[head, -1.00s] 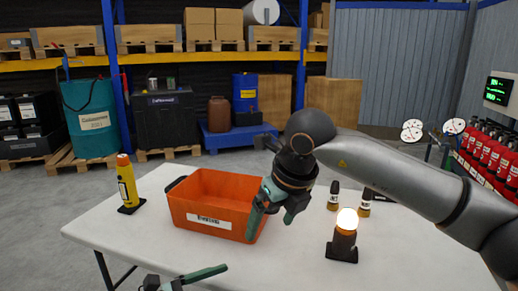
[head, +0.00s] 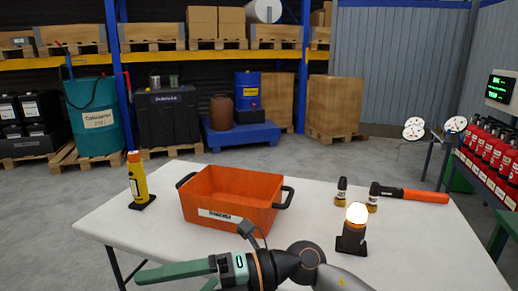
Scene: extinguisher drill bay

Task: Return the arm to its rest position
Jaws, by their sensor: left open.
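My left gripper (head: 178,276) is at the bottom edge, low in front of the orange bin (head: 240,221). Its green fingers point left and stand apart with nothing between them; part of it is cut off by the frame. The bin stands upright on the white table (head: 145,240), its black handles at both ends, and appears empty. The gripper's wrist overlaps the view just below the bin, apart from it as far as I can tell. My right gripper does not show clearly anywhere.
A lit lamp (head: 353,235), small dark bottles (head: 341,191) and an orange-handled tool (head: 412,195) are on the right. Red extinguishers (head: 490,150) line the right side. The table's front left is clear.

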